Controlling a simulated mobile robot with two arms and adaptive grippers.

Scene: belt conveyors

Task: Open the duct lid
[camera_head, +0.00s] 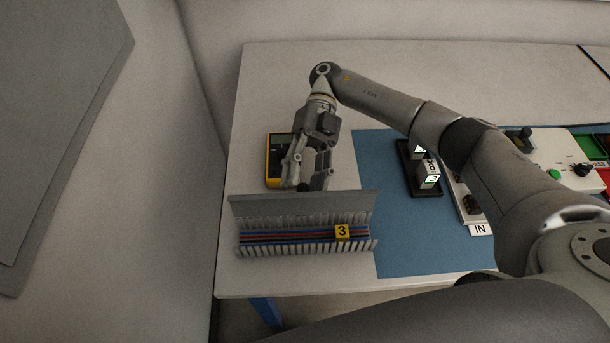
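The slotted wiring duct (305,250) lies on the white table at the front left, with blue, red and dark wires running inside it and a yellow tag marked 3 (342,232) on its right part. The grey duct lid (245,207) stands raised along the duct's far edge, so the inside shows. My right gripper (308,187) points down just behind the lid, its fingertips partly hidden by it. I cannot tell whether its fingers touch the lid or how far apart they are. My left gripper is not in view.
A yellow multimeter (274,180) lies left of my gripper, partly covered by it. A blue mat (400,255) covers the table to the right, with a black holder of lit modules (429,176) and a white control panel (555,150). A grey wall stands left.

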